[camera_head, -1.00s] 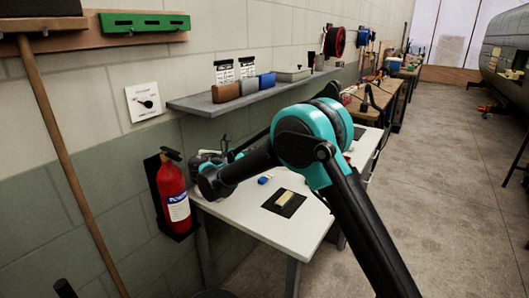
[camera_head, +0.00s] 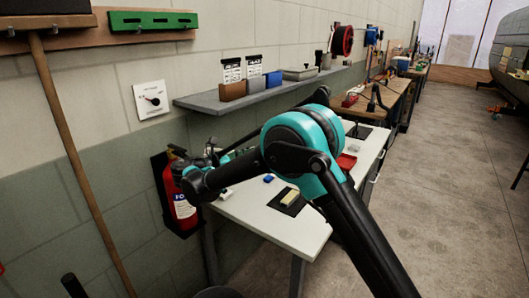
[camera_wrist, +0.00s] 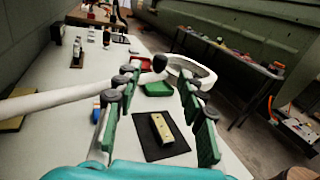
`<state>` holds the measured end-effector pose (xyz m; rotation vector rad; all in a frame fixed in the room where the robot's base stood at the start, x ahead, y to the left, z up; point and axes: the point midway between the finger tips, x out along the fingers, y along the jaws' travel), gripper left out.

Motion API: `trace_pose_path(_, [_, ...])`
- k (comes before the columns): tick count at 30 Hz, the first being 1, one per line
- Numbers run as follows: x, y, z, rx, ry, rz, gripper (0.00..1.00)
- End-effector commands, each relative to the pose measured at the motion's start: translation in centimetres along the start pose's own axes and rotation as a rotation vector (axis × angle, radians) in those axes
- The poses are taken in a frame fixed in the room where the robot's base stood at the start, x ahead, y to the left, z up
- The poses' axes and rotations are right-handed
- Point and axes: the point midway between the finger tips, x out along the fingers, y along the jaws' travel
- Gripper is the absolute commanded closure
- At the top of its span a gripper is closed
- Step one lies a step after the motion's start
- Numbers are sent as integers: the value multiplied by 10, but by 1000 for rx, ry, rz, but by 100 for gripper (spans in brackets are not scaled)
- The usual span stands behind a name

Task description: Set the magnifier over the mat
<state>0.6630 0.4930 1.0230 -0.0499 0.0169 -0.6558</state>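In the wrist view the magnifier has a white arm (camera_wrist: 50,100) reaching in from the left and a white ring head (camera_wrist: 207,77) with a dark joint beside it. The black mat (camera_wrist: 178,151) lies on the white table, with a pale yellow block (camera_wrist: 162,128) on it. The mat also shows in the head view (camera_head: 297,208). My gripper (camera_wrist: 159,78) is open, its green-padded fingers wide apart. The magnifier's arm and ring lie near and beyond the fingertips; I cannot tell whether they touch. In the head view my arm hides much of the table's far part.
A red tray (camera_head: 346,161) lies on the table, also seen in the wrist view beside a green tray (camera_wrist: 158,89). A small blue object (camera_head: 268,178) lies near the mat. A fire extinguisher (camera_head: 180,207) and a shelf (camera_head: 215,103) are on the wall.

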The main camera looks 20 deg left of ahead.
Motion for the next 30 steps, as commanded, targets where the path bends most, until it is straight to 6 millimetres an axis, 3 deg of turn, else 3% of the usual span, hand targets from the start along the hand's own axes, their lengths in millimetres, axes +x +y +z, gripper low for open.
trace_pose_path(3, [-22,1,0,0,0,2,60])
trace_pose_path(9, [-42,0,0,0,0,1,60])
trace_pose_path(30, [-46,0,0,0,0,0,60])
